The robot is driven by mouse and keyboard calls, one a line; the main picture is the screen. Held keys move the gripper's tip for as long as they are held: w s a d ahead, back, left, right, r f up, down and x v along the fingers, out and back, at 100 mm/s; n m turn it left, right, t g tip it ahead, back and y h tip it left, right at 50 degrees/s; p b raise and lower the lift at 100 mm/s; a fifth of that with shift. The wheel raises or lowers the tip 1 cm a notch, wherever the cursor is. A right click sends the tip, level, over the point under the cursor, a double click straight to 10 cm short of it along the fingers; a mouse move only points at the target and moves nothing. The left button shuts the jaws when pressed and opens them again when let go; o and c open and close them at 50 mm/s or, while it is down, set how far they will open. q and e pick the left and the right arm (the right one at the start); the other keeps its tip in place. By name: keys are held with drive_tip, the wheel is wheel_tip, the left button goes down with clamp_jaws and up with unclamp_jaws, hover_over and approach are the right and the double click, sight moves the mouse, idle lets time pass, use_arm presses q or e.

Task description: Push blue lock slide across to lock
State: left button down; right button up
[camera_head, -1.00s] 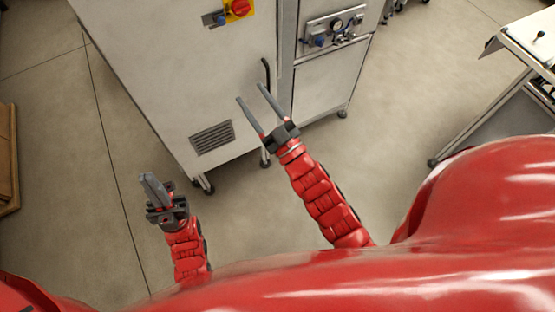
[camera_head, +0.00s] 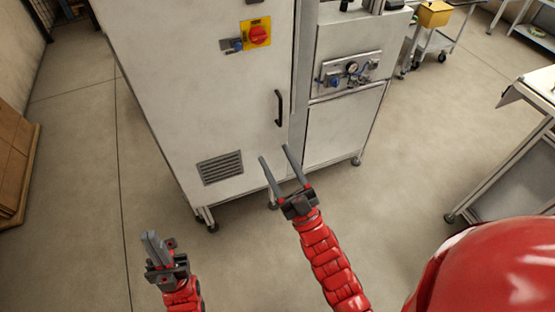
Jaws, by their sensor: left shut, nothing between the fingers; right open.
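The blue lock slide (camera_head: 237,46) sits on a small grey plate on the upper front of the tall grey cabinet (camera_head: 190,120), just left of a red rotary switch (camera_head: 259,36) on a yellow plate. A second blue part (camera_head: 334,82) shows on the gauge panel to the right. My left gripper (camera_head: 150,238) is shut and empty, low at the left, well below and apart from the slide. My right gripper (camera_head: 272,160) is open and empty, in front of the cabinet's lower right in the picture, below the handle.
A black door handle (camera_head: 279,108) and a vent (camera_head: 220,167) are on the cabinet front. A panel with a gauge (camera_head: 351,68) is on the unit to the right. A metal table (camera_head: 520,150) stands at right, a wooden crate (camera_head: 15,165) at left. Bare floor lies between.

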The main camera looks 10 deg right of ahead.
drive_tip(key=m+g+h+p, duration=0.3)
drive_tip(key=g+h+p, duration=0.1)
drive_tip(key=g+h, duration=0.35)
approach(239, 48)
drive_tip(key=shift+t, duration=0.45)
drive_tip(key=w+p, duration=0.2)
drive_tip(key=w, duration=0.1)
drive_tip(key=w+a+p, duration=0.1)
drive_tip(key=w+p, duration=0.1)
drive_tip(key=w+a+p, duration=0.1)
drive_tip(key=w+p, duration=0.1)
drive_tip(key=w, duration=0.1)
drive_tip(key=shift+w+f+p, duration=0.2)
drive_tip(key=shift+w+p, duration=0.1)
drive_tip(key=shift+p, duration=0.1)
drive_tip(key=shift+w+f+h, duration=0.1)
drive_tip(key=shift+w+h, duration=0.05)
drive_tip(key=shift+h, duration=0.2)
clamp_jaws()
